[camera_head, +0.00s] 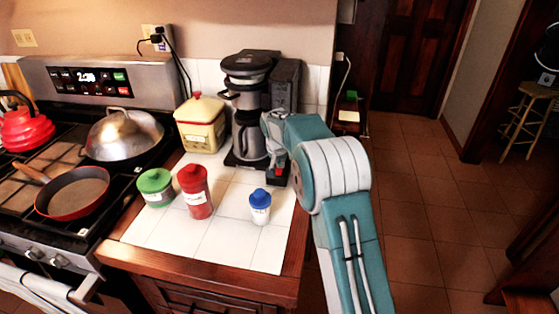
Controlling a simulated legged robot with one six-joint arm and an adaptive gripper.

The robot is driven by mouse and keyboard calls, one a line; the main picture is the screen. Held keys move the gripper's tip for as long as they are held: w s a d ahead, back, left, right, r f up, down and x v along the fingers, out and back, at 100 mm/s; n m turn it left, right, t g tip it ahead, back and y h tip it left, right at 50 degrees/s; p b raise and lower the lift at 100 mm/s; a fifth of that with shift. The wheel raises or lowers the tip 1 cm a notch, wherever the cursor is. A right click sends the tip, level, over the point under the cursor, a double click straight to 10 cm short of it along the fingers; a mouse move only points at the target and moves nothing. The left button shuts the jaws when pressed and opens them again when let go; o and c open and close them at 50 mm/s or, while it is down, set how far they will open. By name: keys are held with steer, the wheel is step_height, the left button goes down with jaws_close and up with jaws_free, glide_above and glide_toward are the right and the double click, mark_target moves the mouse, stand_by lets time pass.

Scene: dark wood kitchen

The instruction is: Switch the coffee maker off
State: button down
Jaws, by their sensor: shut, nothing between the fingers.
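The coffee maker (249,69) is black and silver and stands at the back of the white-tiled counter, with a steel carafe (249,137) in its lower part. A small red spot (278,181) shows low on the coffee maker's right side, by its base. My gripper (280,160) is shut and empty, pointing down at the front right of the coffee maker, just above that red spot. The gripper is small and partly hidden by my arm, so I cannot tell whether it touches the machine.
A yellow canister (201,125) stands left of the coffee maker. Green-lidded (155,188), red (194,191) and blue-lidded (260,207) jars stand in front. The stove (60,220) holds a pan, a domed lid and a red kettle. Open tiled floor (420,215) lies right.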

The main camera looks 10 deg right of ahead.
steer(key=shift+f, duration=0.3)
steer(key=shift+s+a+r, duration=0.1)
steer(key=shift+s+a, duration=0.2)
steer(key=shift+s, duration=0.45)
steer(key=shift+r, duration=0.15)
